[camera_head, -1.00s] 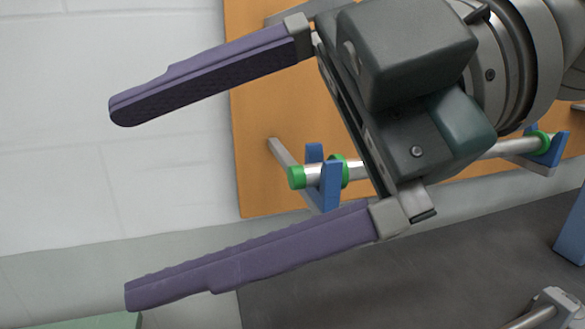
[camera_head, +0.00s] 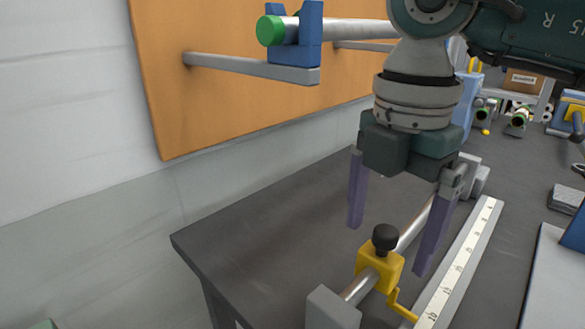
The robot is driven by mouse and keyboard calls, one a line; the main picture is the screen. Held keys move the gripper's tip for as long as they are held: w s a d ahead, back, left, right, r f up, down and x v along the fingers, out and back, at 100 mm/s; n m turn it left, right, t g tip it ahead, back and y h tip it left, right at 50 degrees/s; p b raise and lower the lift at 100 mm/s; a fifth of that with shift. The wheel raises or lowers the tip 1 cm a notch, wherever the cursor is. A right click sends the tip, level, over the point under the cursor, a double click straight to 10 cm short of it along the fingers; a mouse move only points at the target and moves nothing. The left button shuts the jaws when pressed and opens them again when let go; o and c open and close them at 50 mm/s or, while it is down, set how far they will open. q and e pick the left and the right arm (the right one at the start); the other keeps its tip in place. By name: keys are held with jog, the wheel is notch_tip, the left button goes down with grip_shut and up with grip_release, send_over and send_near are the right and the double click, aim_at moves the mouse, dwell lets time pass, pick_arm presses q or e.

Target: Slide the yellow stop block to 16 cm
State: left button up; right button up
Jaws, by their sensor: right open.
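The yellow stop block (camera_head: 380,268) with a black knob (camera_head: 385,238) on top sits on a silver rail (camera_head: 411,228), near the rail's front grey end block (camera_head: 331,308). A yellow pointer (camera_head: 402,304) reaches from the block to the white ruler (camera_head: 462,264) beside the rail. The pointer tip is near the ruler's front part; the exact reading is too small to tell. My right gripper (camera_head: 390,232) points down, open, with its purple fingers apart, behind and above the block. It looks empty. My left gripper is out of view.
The dark table (camera_head: 270,222) is clear left of the rail. An orange board (camera_head: 240,90) on the wall carries a bracket (camera_head: 255,68) holding a silver roller with a green end. A grey plate with a blue part (camera_head: 555,270) stands right of the ruler.

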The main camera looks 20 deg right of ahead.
aim_at(411, 226)
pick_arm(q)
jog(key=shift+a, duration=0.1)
pick_arm(e)
jog(key=shift+f, duration=1.5)
jog(key=shift+c, duration=0.2)
grip_shut()
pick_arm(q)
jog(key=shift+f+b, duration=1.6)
pick_arm(e)
jog(key=shift+w+d, duration=0.55)
jog(key=shift+d, duration=0.75)
jog(key=shift+w+d, duration=0.55)
jog(key=shift+d, duration=0.75)
jog(key=shift+w+d, duration=0.55)
jog(key=shift+d, duration=0.75)
jog(key=shift+o, duration=0.2)
grip_release()
